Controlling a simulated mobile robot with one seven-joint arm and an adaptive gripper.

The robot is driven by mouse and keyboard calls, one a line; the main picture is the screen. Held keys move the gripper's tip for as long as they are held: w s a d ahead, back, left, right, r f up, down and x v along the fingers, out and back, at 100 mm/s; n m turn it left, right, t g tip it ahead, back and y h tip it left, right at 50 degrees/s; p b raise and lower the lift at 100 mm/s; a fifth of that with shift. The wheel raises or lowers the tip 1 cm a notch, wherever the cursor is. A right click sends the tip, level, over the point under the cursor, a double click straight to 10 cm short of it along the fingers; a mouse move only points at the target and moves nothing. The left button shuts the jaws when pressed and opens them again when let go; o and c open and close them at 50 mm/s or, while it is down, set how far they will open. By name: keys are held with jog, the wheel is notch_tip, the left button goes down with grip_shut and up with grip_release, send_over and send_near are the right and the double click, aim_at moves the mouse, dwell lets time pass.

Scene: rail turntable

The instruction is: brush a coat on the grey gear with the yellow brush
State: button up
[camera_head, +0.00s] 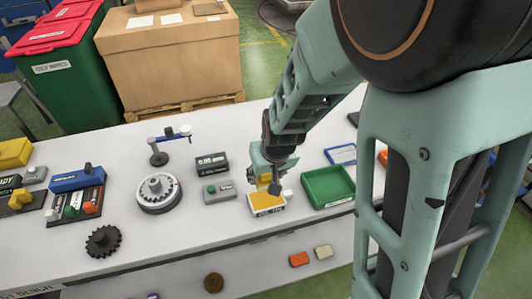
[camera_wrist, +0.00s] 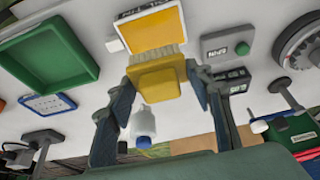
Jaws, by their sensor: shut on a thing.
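My gripper (camera_head: 270,176) is shut on the yellow brush (camera_wrist: 158,82), with one finger on each side of its block. The pale bristles point at the yellow pad in a white-rimmed tray (camera_head: 267,204), also in the wrist view (camera_wrist: 148,30). The bristles are at the pad's near edge; I cannot tell whether they touch it. The grey gear (camera_head: 158,187) lies on a round turntable (camera_head: 160,203) to the left in the head view. Part of the turntable shows at the right edge of the wrist view (camera_wrist: 292,55).
A grey box with a green button (camera_head: 218,191) and a dark display (camera_head: 211,163) stand between turntable and pad. A green tray (camera_head: 328,204) is right of the pad. A dark gear (camera_head: 103,241) lies front left. A post with a blue arm (camera_head: 160,157) stands behind the turntable.

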jog(key=shift+f+b, duration=2.8)
jog(key=shift+f, duration=0.25)
jog(key=shift+f+b, duration=0.45)
jog(key=shift+f, duration=0.1)
notch_tip(320, 180, up, 7)
jog(key=p, duration=0.6)
jog(key=shift+r+p, duration=0.15)
jog(key=shift+p, duration=0.15)
jog(key=d+f+m+h, duration=0.1)
jog(key=d+m, duration=0.2)
jog(key=d, duration=0.9)
jog(key=shift+w+d+f, duration=0.15)
jog(key=shift+w+d, duration=0.15)
jog(key=shift+d, duration=0.1)
jog(key=shift+a, duration=0.1)
